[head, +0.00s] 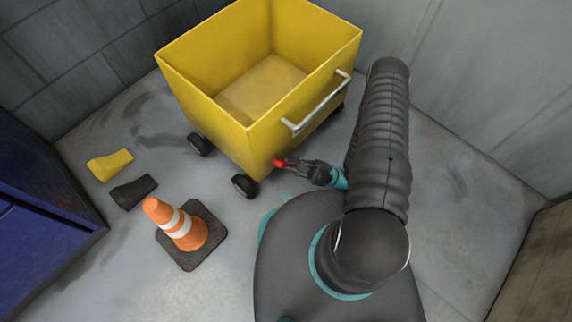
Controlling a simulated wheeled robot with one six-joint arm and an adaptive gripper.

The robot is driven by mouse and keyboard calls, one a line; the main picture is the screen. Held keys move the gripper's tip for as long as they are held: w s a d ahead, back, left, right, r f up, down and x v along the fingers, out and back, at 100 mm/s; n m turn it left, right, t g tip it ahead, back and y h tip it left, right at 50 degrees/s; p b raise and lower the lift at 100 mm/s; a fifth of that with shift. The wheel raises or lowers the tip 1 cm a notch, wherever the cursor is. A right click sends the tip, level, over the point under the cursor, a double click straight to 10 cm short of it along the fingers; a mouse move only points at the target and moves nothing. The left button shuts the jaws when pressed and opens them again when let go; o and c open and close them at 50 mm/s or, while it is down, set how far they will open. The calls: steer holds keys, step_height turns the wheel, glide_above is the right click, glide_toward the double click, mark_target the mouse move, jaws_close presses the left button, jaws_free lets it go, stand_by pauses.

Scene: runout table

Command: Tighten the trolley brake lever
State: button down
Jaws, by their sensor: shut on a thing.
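The yellow trolley (211,120) stands on its black wheels at the top middle of the head view, with a light grey handle bar (318,106) on its right side. The brake lever (279,163) is a small red piece at the trolley's lower right side, close to the front wheel. My gripper (287,164) is beside the trolley and shut on the red lever. The gripper's fingers cover part of the lever, and its mounting on the trolley is hard to make out.
An orange and white cone (176,222) stands on a dark base left of my own base. A yellow wedge (110,164) and a black wedge (133,191) lie on the floor. A blue cabinet (40,215) is at the left and a brown box (540,265) at the lower right.

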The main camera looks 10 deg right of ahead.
steer(key=shift+s+f+m+t, duration=0.1)
steer(key=shift+m+t, duration=0.2)
steer(key=shift+m, duration=0.1)
steer(key=c, duration=1.1)
jaws_free()
steer(key=shift+c, duration=0.2)
step_height(320, 180, up, 10)
steer(key=shift+r, duration=0.1)
